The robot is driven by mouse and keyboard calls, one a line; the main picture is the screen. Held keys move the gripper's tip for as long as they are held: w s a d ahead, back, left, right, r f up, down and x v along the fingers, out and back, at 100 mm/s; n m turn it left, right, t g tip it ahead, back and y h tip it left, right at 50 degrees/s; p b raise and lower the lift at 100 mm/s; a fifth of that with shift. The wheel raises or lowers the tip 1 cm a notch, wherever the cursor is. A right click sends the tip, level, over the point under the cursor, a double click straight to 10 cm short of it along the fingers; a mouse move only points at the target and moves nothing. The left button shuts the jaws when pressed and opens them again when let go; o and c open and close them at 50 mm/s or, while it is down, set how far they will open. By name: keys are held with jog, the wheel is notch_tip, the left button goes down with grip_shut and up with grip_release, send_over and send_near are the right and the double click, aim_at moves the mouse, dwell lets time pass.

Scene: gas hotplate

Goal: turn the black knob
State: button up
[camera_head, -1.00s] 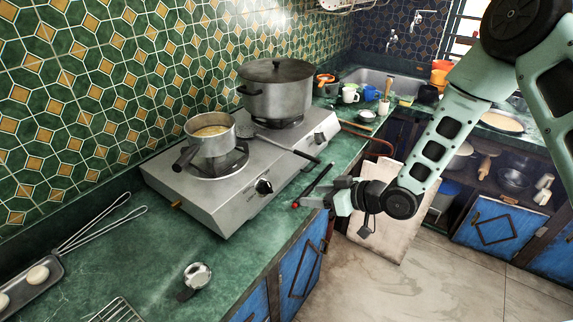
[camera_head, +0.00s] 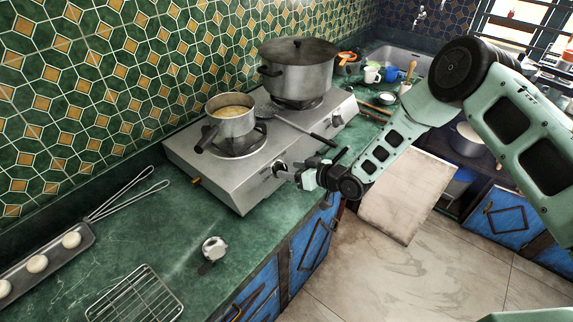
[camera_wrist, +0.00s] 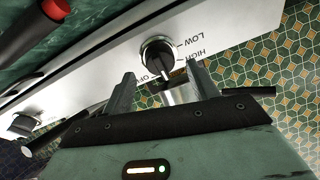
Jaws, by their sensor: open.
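The black knob (camera_wrist: 157,57) sits on the front panel of the steel hotplate (camera_head: 262,196). In the wrist view it lies just beyond my gripper (camera_wrist: 160,82), between the lines of its two fingers, with "HIGH", "LOW" and part of "OFF" printed beside it. My gripper is open and its fingers are apart, with nothing held between them. In the head view my gripper (camera_head: 290,174) is right at the front of the hotplate by the knob (camera_head: 279,168), which it partly covers. I cannot tell from these views whether a fingertip touches the knob.
A large lidded pot (camera_head: 300,78) stands on the far burner. A second knob (camera_head: 337,120) is further along the panel. A red-ended black tool (camera_wrist: 40,20) lies near my gripper. The counter in front is partly clear.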

jog(key=shift+x, duration=1.4)
jog(key=c, duration=1)
jog(key=shift+f, duration=0.1)
